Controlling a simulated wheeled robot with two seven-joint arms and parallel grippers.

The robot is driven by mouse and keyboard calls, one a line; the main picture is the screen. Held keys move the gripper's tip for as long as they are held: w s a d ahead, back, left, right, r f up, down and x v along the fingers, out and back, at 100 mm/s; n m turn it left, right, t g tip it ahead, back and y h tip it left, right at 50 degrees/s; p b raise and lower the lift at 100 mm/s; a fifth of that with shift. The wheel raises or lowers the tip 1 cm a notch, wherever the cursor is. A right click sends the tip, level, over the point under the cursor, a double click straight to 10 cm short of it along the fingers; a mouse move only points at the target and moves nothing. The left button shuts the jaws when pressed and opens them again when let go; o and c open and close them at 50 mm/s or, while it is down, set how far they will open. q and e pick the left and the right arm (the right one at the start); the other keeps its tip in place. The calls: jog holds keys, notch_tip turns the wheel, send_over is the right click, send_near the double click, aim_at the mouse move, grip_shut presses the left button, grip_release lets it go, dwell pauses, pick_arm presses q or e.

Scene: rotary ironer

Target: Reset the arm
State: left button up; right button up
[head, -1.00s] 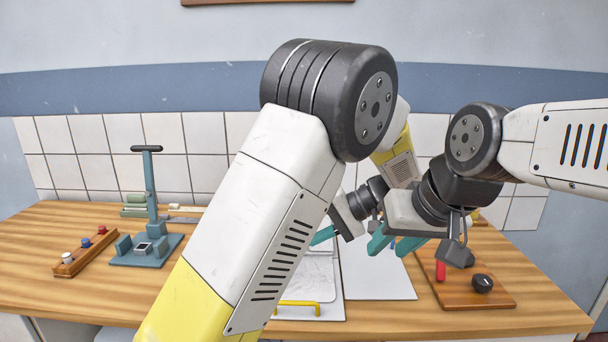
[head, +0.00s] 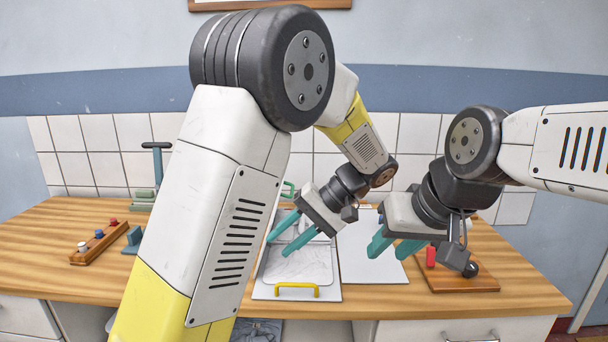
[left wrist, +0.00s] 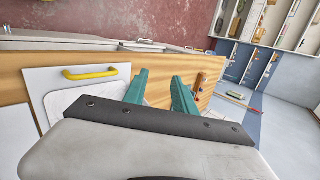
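My left gripper (head: 279,246) is open and empty, its teal fingers apart above a white press panel (head: 262,290) with a grey-white inner surface and a yellow handle (head: 296,287). The left wrist view shows the open fingers (left wrist: 160,76) with nothing between them, and the yellow handle (left wrist: 90,73) to their left. My right gripper (head: 390,250) is open, with nothing seen between its fingers, over the white board (head: 372,275) right of the panel. My left arm's large links cover much of the left middle of the head view.
A wooden strip with coloured knobs (head: 98,242) lies at the left. A wooden board (head: 462,281) with a red piece and a dark knob lies at the right. The table's front edge is clear.

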pick_arm(q)
jog(key=s+a+r+t+h, duration=0.6)
jog(key=s+a+h, duration=0.4)
jog(key=s, duration=0.3)
jog(key=shift+r+t+h, duration=0.3)
jog(key=shift+r+h, duration=0.25)
jog(key=shift+h, duration=0.25)
jog(key=shift+a, duration=0.1)
